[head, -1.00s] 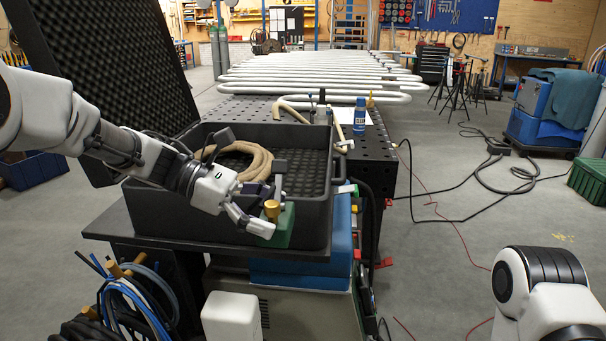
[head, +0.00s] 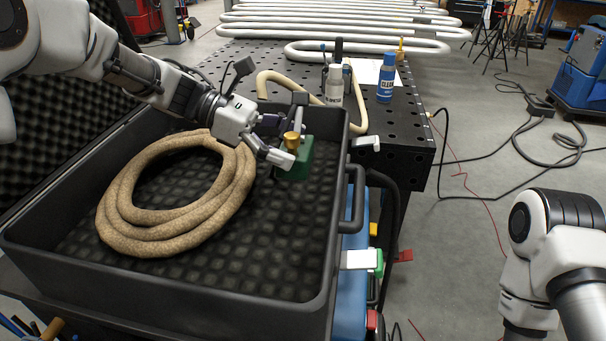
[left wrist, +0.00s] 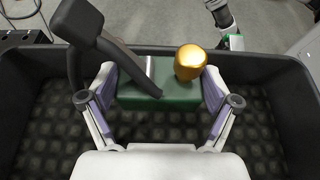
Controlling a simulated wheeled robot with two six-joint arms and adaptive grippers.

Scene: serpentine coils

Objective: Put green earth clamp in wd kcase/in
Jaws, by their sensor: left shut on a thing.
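The green earth clamp (head: 295,168) has a green block body, a brass knob and a dark lever. My left gripper (head: 284,152) is shut on it and holds it over the black case (head: 150,287), near its far right corner. In the left wrist view the clamp (left wrist: 150,98) sits between the two fingers of the gripper (left wrist: 162,96), with the case's dimpled foam floor below. I cannot tell whether the clamp touches the floor. The case is open, its foam-lined lid raised at left. My right gripper is out of view; only part of that arm shows.
A coiled tan hose (head: 180,195) lies in the left half of the case. The foam to its right is bare. A perforated black table (head: 415,135) behind holds a blue can (head: 386,80), a grey bottle (head: 334,85) and white serpentine pipe. A white-and-green piece (head: 362,260) is at the case's right side.

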